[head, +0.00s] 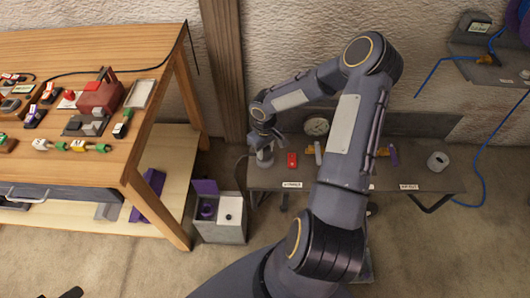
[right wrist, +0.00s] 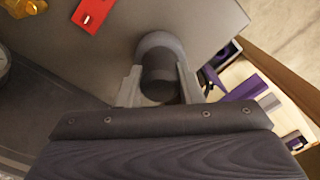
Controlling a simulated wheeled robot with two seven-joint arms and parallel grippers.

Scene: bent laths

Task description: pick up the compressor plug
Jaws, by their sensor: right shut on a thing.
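My right gripper (head: 264,146) is at the left end of the low grey bench. In the right wrist view the gripper (right wrist: 160,92) is shut on a dark grey round piece (right wrist: 158,50), one finger on each side. The piece also shows below the gripper in the head view (head: 265,159). I take it for the compressor plug, but no label on it can be read. I cannot tell whether it touches the bench top. A dark tip at the lower left edge of the head view may be my left gripper (head: 70,293); its jaws cannot be made out.
A round gauge (head: 316,127) stands behind. A grey bin (head: 222,228) and a wooden table (head: 140,50) with several parts are left.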

